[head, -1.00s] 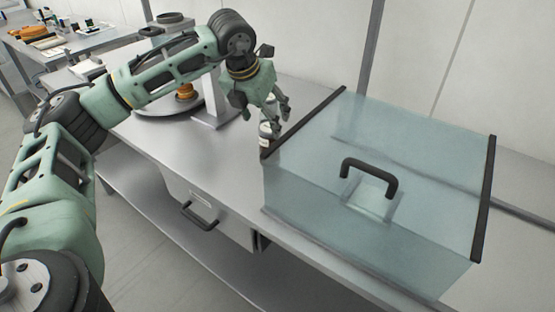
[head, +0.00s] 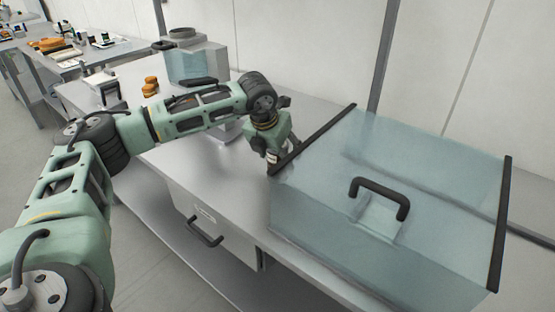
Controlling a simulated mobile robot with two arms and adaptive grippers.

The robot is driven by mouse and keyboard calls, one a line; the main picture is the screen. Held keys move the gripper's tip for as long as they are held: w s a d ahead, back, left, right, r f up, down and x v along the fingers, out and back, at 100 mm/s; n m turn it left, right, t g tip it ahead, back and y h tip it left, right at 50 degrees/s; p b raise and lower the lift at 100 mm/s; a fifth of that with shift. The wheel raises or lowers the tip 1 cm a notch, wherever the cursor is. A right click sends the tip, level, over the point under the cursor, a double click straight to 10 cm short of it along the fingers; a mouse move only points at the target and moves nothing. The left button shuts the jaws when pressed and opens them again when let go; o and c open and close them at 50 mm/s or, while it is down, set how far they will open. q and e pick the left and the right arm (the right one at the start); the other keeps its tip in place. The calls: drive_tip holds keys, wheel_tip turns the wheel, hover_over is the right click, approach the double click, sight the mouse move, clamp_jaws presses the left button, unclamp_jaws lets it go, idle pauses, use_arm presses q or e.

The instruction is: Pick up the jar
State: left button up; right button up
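My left gripper (head: 273,157) is lowered to the bench top (head: 190,160), pointing down beside the left edge of the clear box. Its fingers are small and partly hidden by the box's dark edge, so I cannot tell whether they are open or shut. A small jar stood at this spot in the earlier view. It is now hidden, or nearly so, behind the gripper and the box edge, and I cannot tell whether the fingers touch it. My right gripper is not in view.
The large clear box (head: 330,215) with a black handle (head: 380,188) stands close on the right. An orange-brown object (head: 150,87) and a grey device (head: 195,62) stand farther back. A drawer (head: 210,225) is below. The bench front left of the box is clear.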

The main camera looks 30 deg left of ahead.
use_arm(q)
drive_tip(key=shift+c, duration=0.5)
drive_tip(key=c, duration=1.3)
